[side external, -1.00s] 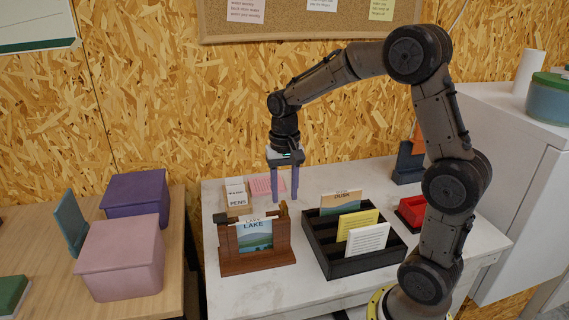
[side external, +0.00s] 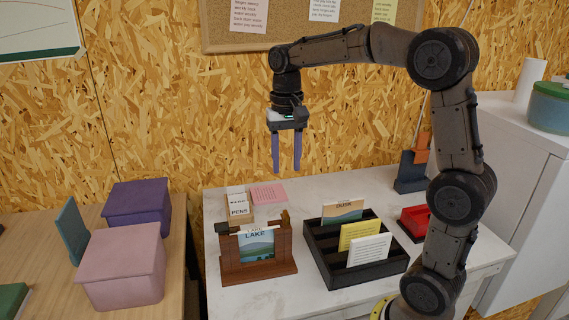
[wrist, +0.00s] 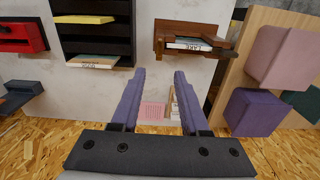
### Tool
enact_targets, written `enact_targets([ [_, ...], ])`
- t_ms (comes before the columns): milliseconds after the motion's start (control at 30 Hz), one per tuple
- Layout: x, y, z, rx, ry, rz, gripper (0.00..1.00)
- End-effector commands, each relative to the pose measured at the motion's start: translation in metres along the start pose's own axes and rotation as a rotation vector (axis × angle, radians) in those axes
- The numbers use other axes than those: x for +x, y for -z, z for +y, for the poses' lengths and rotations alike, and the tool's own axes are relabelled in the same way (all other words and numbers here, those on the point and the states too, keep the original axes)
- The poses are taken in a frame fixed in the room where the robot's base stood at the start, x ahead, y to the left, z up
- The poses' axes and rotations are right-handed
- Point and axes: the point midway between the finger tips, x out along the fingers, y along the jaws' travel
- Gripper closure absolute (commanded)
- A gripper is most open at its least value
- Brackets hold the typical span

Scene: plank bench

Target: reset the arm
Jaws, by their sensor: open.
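My gripper (side external: 287,153) is open and empty. It hangs with its purple fingers pointing down, well above the back part of the white bench (side external: 300,200). In the wrist view its two fingers (wrist: 159,75) are spread apart with nothing between them. My arm arches from its base at the bench's front right up and over to the left.
Below stand a wooden holder (side external: 258,268) with a LAKE card (side external: 256,244), a black slotted rack (side external: 335,275) with several cards, a PENS box (side external: 238,205), a pink note (side external: 268,194) and a red tray (side external: 414,222). Pink (side external: 122,265) and purple (side external: 138,205) boxes sit left.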

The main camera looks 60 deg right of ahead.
Motion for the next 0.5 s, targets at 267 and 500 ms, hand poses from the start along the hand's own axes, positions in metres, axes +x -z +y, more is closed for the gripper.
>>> enact_targets([
  [267, -0.042, -0.048, -0.001, -0.079, 0.065, 0.101, 0.55],
  [500, -0.047, -0.135, 0.030, -0.307, 0.159, 0.251, 0.55],
])
